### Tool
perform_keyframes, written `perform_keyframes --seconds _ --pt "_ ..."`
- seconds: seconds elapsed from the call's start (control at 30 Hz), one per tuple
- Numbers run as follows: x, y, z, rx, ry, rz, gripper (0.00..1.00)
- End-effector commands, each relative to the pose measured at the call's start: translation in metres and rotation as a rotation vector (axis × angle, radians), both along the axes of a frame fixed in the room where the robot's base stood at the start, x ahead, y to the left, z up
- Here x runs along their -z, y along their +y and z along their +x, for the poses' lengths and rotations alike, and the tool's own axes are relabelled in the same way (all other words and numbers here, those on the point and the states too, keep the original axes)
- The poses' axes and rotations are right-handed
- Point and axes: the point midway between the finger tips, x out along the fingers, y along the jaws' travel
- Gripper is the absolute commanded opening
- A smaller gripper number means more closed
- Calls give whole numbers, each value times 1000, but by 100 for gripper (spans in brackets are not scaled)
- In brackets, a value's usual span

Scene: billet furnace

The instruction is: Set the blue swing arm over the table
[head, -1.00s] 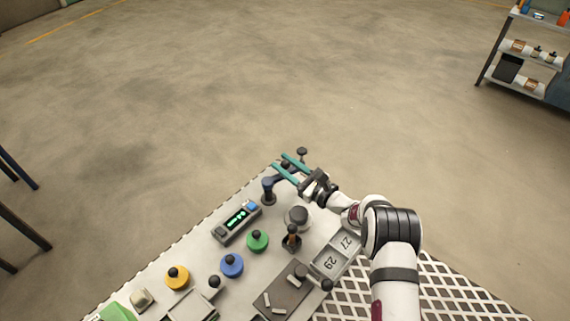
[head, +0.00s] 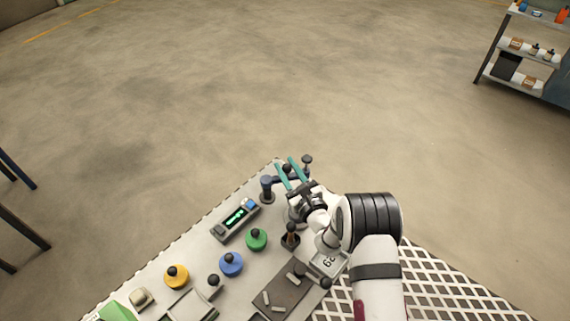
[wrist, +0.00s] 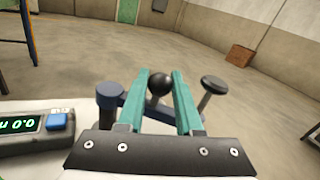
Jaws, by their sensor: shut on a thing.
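The blue swing arm (head: 267,186) stands on its post at the far corner of the table (head: 207,225). Its blue bar runs right behind my fingers, and a black disc on a stem (head: 307,160) shows at its right end. In the wrist view the blue post (wrist: 109,97) is left of my fingers, and the disc (wrist: 214,84) is right of them. My gripper (head: 287,164) has teal fingers on either side of the black ball knob (wrist: 159,83), shut on it. The middle of the bar is partly hidden by the fingers.
A meter with a green display (head: 235,217) and blue button lies left of the post. Green (head: 256,239), blue (head: 231,263) and yellow (head: 176,276) knobbed discs line the table. A numbered tray (head: 328,263) lies under my arm. Open floor lies beyond the table.

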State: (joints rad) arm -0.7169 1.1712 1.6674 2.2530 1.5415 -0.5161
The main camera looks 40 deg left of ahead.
Motion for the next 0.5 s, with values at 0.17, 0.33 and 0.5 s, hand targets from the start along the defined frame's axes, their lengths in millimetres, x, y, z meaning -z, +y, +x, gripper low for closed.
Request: perform_keyframes --seconds 0.17,0.33,0.5 --pt "0 0 -3 26 -4 -3 0" --pt "0 0 -3 24 -3 -2 0" --pt "0 -1 -2 25 -3 -2 46"
